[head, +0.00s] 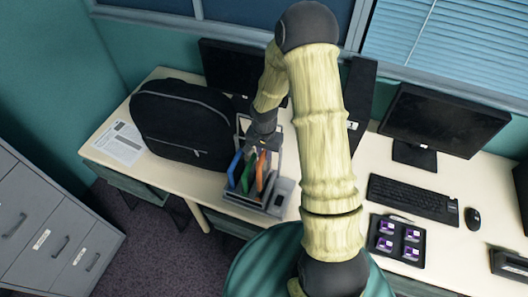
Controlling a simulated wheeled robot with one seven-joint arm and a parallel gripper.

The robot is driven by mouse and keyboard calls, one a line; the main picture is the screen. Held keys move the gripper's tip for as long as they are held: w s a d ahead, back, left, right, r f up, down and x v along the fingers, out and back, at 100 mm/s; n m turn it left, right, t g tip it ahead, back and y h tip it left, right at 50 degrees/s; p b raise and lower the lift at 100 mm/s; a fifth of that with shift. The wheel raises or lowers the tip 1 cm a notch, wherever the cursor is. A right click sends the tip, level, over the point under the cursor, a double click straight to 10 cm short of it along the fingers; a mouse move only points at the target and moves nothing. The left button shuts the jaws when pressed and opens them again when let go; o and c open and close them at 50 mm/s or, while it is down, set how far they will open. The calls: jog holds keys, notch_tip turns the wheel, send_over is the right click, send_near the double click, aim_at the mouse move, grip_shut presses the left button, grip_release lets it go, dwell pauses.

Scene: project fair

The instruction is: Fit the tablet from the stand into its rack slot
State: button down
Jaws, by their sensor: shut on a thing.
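A small grey rack (243,201) stands near the front edge of the desk, with thin upright coloured slabs in it. A blue one (234,169) is at the left, a green one (247,174) beside it, and an orange one (261,171) to the right. My gripper (258,149) points down over the rack, just above these slabs. It is shut on a tablet, seemingly the orange one, whose upper end meets the fingers. The fingertips are small and partly hidden by my wrist. I cannot tell how deep the tablet sits in its slot.
A black backpack (183,122) stands close on the left, with a paper sheet (121,142) beyond. A dark monitor (228,68) is behind. To the right are a keyboard (413,198), a mouse (472,217), another monitor (443,120) and a black tray (397,255) with purple items.

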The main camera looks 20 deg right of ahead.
jog(key=shift+w+f+b, duration=0.1)
jog(key=shift+f+b, duration=1)
jog(key=shift+f, duration=0.65)
jog(key=shift+f+b, duration=2.9)
jog(key=shift+f, duration=0.55)
dwell(0.9)
dwell(0.3)
jog(key=c, duration=1.3)
grip_release()
jog(key=shift+o, duration=0.2)
jog(key=shift+s, duration=0.2)
jog(key=shift+r, duration=0.15)
jog(key=shift+r+p, duration=2.5)
jog(key=shift+r, duration=0.85)
